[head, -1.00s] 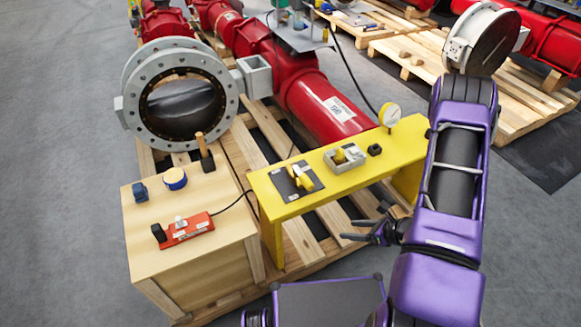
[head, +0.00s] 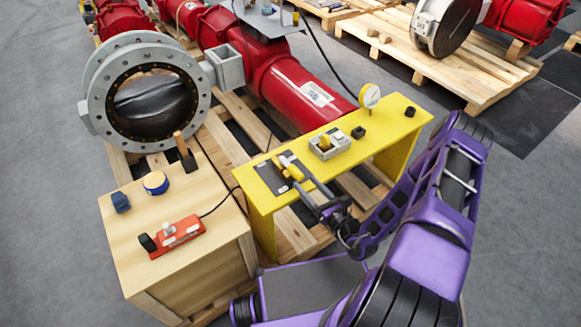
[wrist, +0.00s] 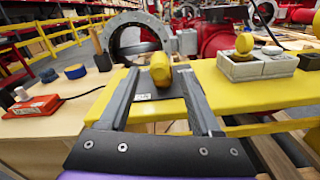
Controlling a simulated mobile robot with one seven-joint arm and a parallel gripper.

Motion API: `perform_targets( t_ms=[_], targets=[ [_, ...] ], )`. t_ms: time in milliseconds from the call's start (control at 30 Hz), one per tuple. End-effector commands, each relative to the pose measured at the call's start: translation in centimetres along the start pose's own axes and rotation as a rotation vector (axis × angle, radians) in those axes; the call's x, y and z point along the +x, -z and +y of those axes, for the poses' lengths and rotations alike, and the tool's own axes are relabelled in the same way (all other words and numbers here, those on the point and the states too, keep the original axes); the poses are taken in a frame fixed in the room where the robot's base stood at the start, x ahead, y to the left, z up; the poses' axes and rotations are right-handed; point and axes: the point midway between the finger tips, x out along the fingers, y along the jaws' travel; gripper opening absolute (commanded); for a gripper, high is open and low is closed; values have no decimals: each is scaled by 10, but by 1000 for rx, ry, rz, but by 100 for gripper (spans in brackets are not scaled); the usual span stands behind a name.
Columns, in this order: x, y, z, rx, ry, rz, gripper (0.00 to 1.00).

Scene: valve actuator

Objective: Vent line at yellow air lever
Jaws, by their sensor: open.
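The yellow air lever (head: 291,172) sits on a dark plate (head: 268,178) at the left part of the yellow bench (head: 262,200). My gripper (head: 303,177) is open and reaches over the bench's front edge to the lever. In the wrist view the lever's rounded yellow end (wrist: 160,70) stands between my two grey fingers, with a gap visible on both sides. I cannot tell whether either finger touches it. The lever's lower part and its pivot are partly hidden.
A grey box with a yellow button (head: 325,142), a small black knob (head: 358,132) and a pressure gauge (head: 370,95) stand on the bench right of the lever. A wooden crate (head: 190,250) at left holds a red switch unit (head: 178,236) and a mallet (head: 184,152).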

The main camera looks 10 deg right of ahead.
Motion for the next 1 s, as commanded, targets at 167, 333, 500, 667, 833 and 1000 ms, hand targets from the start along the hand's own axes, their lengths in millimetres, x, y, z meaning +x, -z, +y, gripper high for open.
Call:
perform_targets(
  t_ms=[167,333,500,667,833,1000],
  targets=[
    [40,1,1,-1,-3,-1,65],
    [70,1,1,0,-3,0,65],
    [87,1,0,-1,-2,1,65],
    [92,0,0,1,0,1,65],
    [92,0,0,1,0,1,65],
    [92,0,0,1,0,1,42]
  ],
)
